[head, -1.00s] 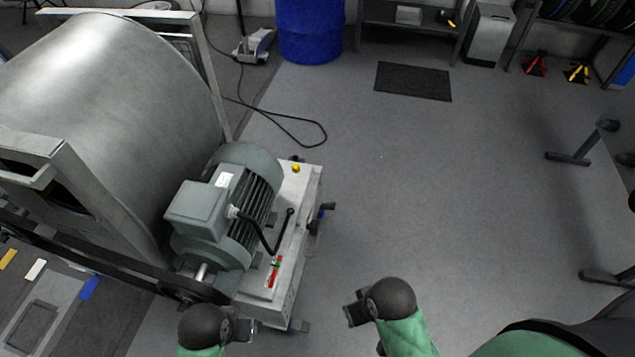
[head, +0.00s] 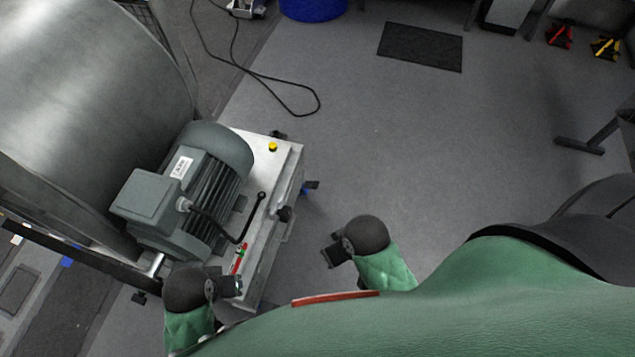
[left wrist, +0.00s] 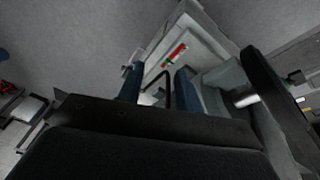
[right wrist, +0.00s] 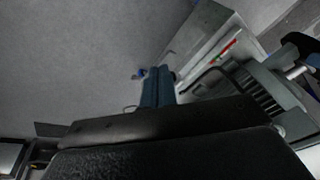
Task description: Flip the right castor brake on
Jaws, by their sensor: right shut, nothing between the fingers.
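The motor cart (head: 262,225) is a pale metal base carrying a grey motor, at the left of the head view. A castor with a small blue part (head: 308,186) sticks out low on its right side; a small blue part (right wrist: 140,73) also shows beside the fingertips in the right wrist view. Whether its brake is on or off is too small to tell. My right gripper (head: 329,256) is shut and empty, right of the cart, apart from the castor in the head view. My left gripper (head: 238,286) is open and empty by the cart's near edge; its fingers (left wrist: 160,72) stand apart.
A large metal drum (head: 90,80) stands left of the motor (head: 190,185). A yellow button (head: 273,147) and a black lever (head: 259,205) sit on the cart top. A black cable (head: 285,90) lies on the floor behind. Floor right of the cart is clear up to a dark mat (head: 420,46).

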